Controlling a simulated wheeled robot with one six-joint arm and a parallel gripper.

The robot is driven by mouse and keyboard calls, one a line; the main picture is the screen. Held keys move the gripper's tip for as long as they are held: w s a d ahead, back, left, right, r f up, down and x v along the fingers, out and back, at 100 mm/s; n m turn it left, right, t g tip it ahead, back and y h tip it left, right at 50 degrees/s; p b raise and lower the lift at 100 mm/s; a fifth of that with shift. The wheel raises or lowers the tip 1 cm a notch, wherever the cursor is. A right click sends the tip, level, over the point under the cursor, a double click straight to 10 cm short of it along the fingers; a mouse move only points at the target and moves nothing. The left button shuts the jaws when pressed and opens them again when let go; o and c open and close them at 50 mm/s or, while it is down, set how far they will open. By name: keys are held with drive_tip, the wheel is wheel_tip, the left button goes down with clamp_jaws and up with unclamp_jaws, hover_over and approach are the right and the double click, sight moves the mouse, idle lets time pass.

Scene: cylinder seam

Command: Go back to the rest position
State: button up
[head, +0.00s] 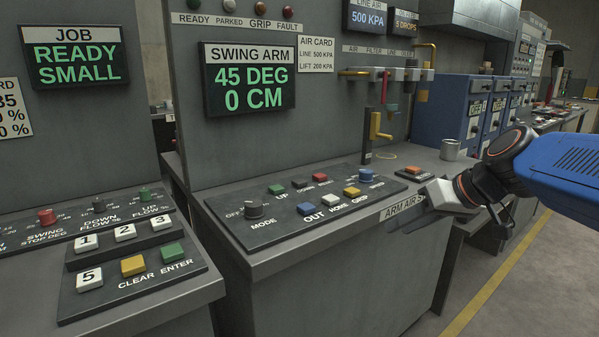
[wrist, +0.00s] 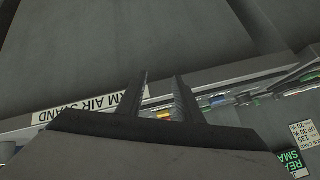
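My gripper (wrist: 161,82) shows in the wrist view as two dark fingers standing apart with nothing between them. In the head view my gripper (head: 440,195) is at the right, beside the front edge of the console, near the ARM AIR STAND label (head: 403,205). My blue arm comes in from the right edge. The exact fingertips are hard to make out there. The swing arm display (head: 249,88) reads 45 DEG, 0 CM. The job display (head: 73,56) reads READY SMALL.
The console panel (head: 270,235) has a mode knob (head: 254,208) and several coloured buttons. A keypad (head: 130,265) stands at the lower left. A grey cup (head: 450,149) and an orange button (head: 413,169) sit near my gripper. Floor with a yellow line (head: 500,275) is clear at the lower right.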

drive_tip(key=s+d+f+m+h, duration=0.1)
drive_tip(key=s+d+f+h, duration=0.2)
drive_tip(key=s+f, duration=0.4)
drive_tip(key=s+d+f+m+g+h, duration=0.1)
drive_tip(key=s+d+f+m+h, duration=0.1)
drive_tip(key=s+f, duration=0.6)
drive_tip(key=s+d, duration=0.1)
drive_tip(key=s, duration=0.2)
drive_tip(key=shift+s+h, duration=0.2)
drive_tip(key=shift+h, duration=0.2)
